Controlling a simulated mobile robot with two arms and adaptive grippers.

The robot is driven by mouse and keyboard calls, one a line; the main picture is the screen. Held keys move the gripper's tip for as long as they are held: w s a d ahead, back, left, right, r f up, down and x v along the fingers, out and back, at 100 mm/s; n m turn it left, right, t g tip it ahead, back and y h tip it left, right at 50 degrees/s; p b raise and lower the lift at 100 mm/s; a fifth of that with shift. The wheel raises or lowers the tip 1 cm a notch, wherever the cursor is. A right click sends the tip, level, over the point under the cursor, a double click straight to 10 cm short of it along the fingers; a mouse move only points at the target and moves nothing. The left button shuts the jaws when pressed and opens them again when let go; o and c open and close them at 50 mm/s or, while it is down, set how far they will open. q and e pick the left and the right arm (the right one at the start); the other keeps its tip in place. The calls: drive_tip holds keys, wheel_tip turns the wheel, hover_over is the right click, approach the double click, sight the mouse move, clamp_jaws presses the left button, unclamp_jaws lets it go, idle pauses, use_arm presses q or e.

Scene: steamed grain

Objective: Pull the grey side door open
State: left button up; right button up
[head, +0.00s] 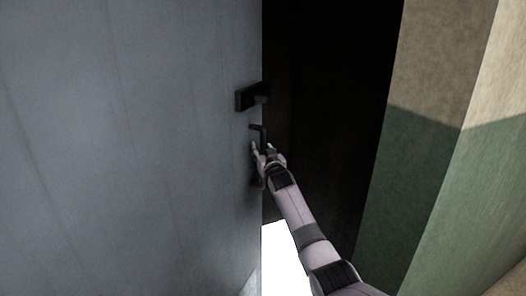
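The grey side door (130,150) fills the left half of the head view. It stands ajar, with a dark gap between its free edge and the wall at right. A black latch block (249,97) sits near that edge. Below it is a dark handle (262,136). My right gripper (262,154) is at the handle's lower part, by the door's edge. Its fingers are small and partly overlap the handle, so I cannot tell whether they are closed around it. My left gripper is not in view.
A wall corner (425,150), beige above and green below, stands to the right of the opening. The doorway (330,90) is very dark inside. A bright white patch (283,262) shows low in the gap.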

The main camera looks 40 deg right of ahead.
drive_tip(key=v, duration=1.2)
drive_tip(key=shift+f, duration=0.1)
idle(0.4)
